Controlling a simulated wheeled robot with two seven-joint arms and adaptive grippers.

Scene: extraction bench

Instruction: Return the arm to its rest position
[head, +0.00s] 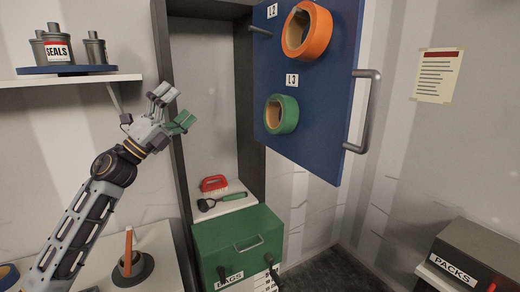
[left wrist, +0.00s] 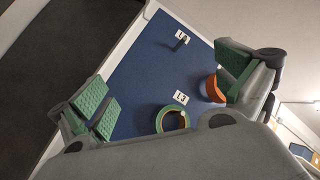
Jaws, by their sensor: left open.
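My left arm comes in from the left in the head view and rises over the counter. My left gripper (head: 172,108) is open and empty, in front of the dark frame of the wall cabinet. In the left wrist view its green-padded fingers (left wrist: 165,95) stand wide apart with nothing between them. Beyond them is the blue door panel (left wrist: 140,75), with a green tape roll (left wrist: 172,118) and an orange tape roll (left wrist: 214,88) on it. My right gripper is not in view.
The blue door (head: 320,120) stands open, carrying the orange roll (head: 307,30) and the green roll (head: 282,114). A green box (head: 238,238) sits below the cabinet. A shelf (head: 70,80) with canisters is at upper left. An orange-poled stand (head: 129,255) is on the counter. A PACKS box (head: 480,250) is at lower right.

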